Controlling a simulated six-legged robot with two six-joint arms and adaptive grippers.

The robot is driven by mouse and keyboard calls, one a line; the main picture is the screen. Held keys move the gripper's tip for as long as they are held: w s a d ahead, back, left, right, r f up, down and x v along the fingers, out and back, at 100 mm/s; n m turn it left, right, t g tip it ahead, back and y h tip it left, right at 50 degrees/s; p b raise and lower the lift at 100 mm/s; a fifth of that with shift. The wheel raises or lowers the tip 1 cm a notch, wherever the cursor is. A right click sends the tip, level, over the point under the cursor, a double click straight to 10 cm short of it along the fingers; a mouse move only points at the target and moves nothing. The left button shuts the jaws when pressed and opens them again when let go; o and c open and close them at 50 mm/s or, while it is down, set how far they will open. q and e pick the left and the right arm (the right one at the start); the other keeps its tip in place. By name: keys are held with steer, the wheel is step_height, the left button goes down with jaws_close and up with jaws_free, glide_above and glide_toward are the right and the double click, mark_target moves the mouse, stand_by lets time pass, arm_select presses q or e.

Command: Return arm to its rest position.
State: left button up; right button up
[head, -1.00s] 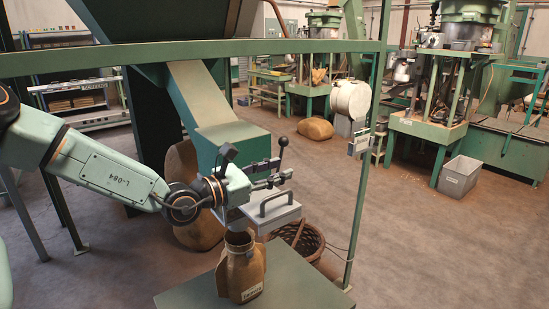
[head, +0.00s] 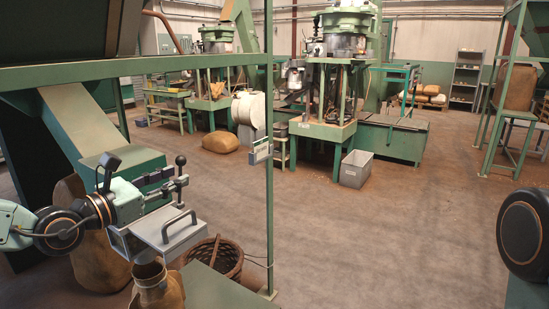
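My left arm enters at the lower left in the head view. Its dark wrist joint (head: 60,232) leads to my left gripper (head: 172,183), whose two dark fingers look apart, beside a black-knobbed lever (head: 181,161) on the hopper outlet. I cannot tell whether they touch the lever. A second black-knobbed lever (head: 108,164) stands behind the gripper's base. The grey plate with a dark handle (head: 178,225) is just below the fingers. My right gripper is out of view.
A green post (head: 269,150) rises close by. The floor (head: 390,230) to the right is clear, with a grey bin (head: 356,168) farther back.

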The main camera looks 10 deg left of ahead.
arm_select(q)
steer(key=s+d+f+m+g, duration=0.3)
steer(key=s+f+m+g, duration=0.1)
steer(key=f, duration=0.3)
steer(key=s+d+f+m+g, duration=0.3)
steer(key=s+f+m+g, duration=0.1)
steer(key=f, duration=0.2)
steer(key=s+a+f+m+g+y, duration=0.2)
steer(key=s+f+m+y, duration=0.2)
steer(key=s+f+m, duration=0.3)
steer(key=s+a+f+m+g+y, duration=0.2)
steer(key=s+f+m+g+y, duration=0.15)
steer(key=f, duration=0.55)
steer(key=s+d+f+m+g, duration=0.1)
steer(key=s+d+f+m, duration=0.1)
steer(key=s, duration=0.4)
steer(key=s+d+f+m+g, duration=0.1)
steer(key=s+d+f+m, duration=0.2)
steer(key=s+f+m, duration=0.2)
steer(key=s+d+f+m+g, duration=0.1)
steer(key=s+d+f+m, duration=0.1)
steer(key=s, duration=0.6)
steer(key=shift+s+d+f+m, duration=0.25)
steer(key=shift+s+f+m, duration=0.1)
steer(key=shift+f+m, duration=0.4)
steer(key=shift+a+h, duration=0.1)
steer(key=shift+h, duration=0.15)
